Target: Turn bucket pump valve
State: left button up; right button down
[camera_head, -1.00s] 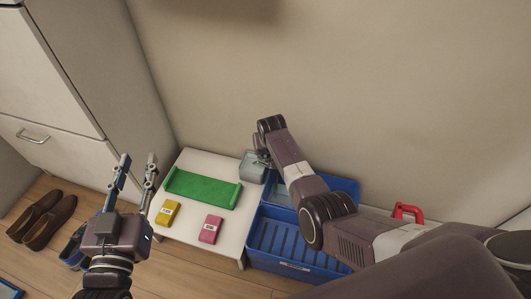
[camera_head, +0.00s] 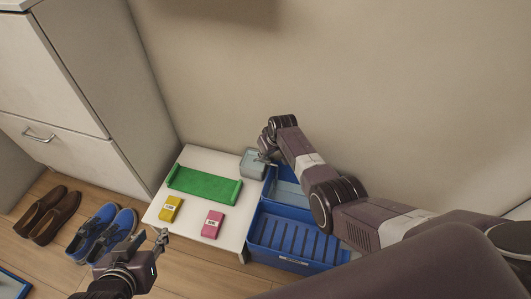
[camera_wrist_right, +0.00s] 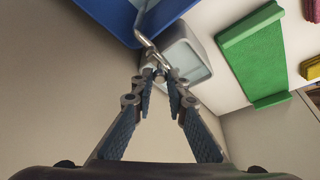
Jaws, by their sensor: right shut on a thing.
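A blue bucket-like bin (camera_head: 290,262) with a ribbed inside stands on the floor at the right of the white table. A small grey box-shaped container (camera_head: 250,165) sits at the table's back right corner; it also shows in the wrist view (camera_wrist_right: 190,60). A thin bent metal valve handle (camera_wrist_right: 147,38) runs from the blue bin's edge towards my right gripper (camera_wrist_right: 160,80), whose fingertips are closed on its lower end. The head view mostly hides this grip behind my right arm. My left gripper (camera_head: 160,240) is low at the left, seen edge-on, near the table's front left corner.
The white table (camera_head: 205,160) carries a green tray (camera_head: 203,185), a yellow packet (camera_head: 171,208) and a pink packet (camera_head: 213,224). Brown shoes (camera_head: 42,215) and blue shoes (camera_head: 100,235) stand on the floor at left, before a white cabinet (camera_head: 60,140). A wall closes off the back.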

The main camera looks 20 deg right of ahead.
jog(key=c, duration=1.9)
grip_release()
jog(key=shift+r, duration=0.1)
jog(key=a+v, duration=0.1)
jog(key=v, duration=1)
jog(key=shift+s+d+r, duration=0.25)
jog(key=shift+d+r, duration=0.05)
jog(key=shift+d, duration=0.2)
